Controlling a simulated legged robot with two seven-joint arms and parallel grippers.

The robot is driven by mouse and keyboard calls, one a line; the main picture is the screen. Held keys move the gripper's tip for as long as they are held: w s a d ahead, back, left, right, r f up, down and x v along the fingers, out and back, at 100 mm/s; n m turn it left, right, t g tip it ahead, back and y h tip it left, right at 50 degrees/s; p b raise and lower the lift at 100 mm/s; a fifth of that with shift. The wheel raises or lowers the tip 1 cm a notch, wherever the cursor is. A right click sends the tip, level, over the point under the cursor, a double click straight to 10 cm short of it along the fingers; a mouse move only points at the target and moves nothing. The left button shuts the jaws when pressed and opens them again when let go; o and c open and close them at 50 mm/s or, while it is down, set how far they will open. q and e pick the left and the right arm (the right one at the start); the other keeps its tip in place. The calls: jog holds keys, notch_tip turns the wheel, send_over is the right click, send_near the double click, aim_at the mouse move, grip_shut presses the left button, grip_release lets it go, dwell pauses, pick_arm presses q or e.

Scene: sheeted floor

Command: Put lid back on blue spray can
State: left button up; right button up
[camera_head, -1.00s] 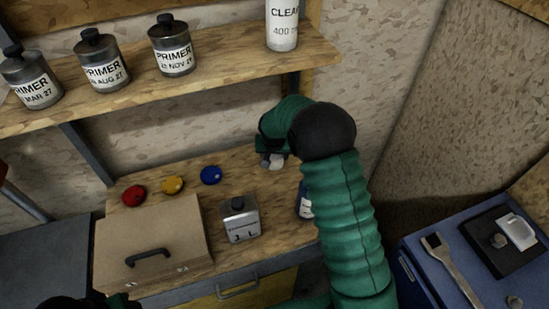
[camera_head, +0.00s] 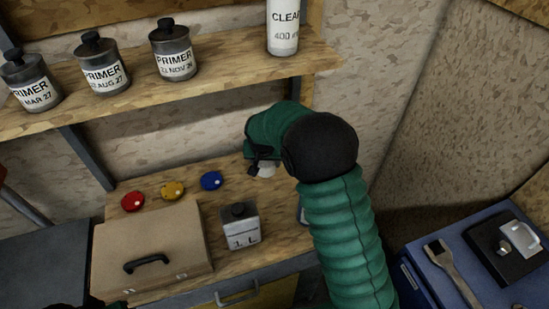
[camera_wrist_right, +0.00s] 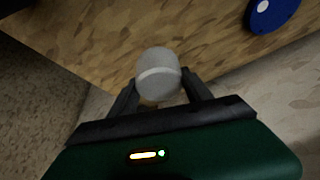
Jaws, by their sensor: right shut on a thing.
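My right gripper (camera_head: 262,163) is shut on a pale grey-white lid (camera_wrist_right: 158,72). It holds the lid near the back of the workbench, and the lid also shows in the head view (camera_head: 266,171). The blue spray can (camera_head: 302,215) stands on the bench, nearer the front than the lid. My right arm hides most of the can, so its top is not seen. The lid is apart from the can. At the bottom left edge of the head view, a dark and green part of my left arm just shows. The state of its fingers cannot be seen.
A grey 1 L tin (camera_head: 240,226) stands left of the can. Red (camera_head: 133,201), yellow (camera_head: 172,190) and blue (camera_head: 211,181) discs lie behind a brown case (camera_head: 150,250). The shelf (camera_head: 220,75) above holds primer bottles and a white can (camera_head: 283,28). A blue toolbox (camera_head: 425,270) is at right.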

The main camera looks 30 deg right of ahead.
jog(key=s+a, duration=0.1)
jog(key=a, duration=0.3)
jog(key=s+a+b, duration=0.1)
jog(key=a, duration=0.4)
jog(key=s+a, duration=0.1)
jog(key=a, duration=0.3)
jog(key=shift+s+a, duration=0.1)
jog(key=shift+a, duration=0.05)
pick_arm(q)
jog(key=shift+x, duration=0.9)
jog(key=shift+s, duration=0.15)
pick_arm(e)
jog(key=shift+r, duration=0.1)
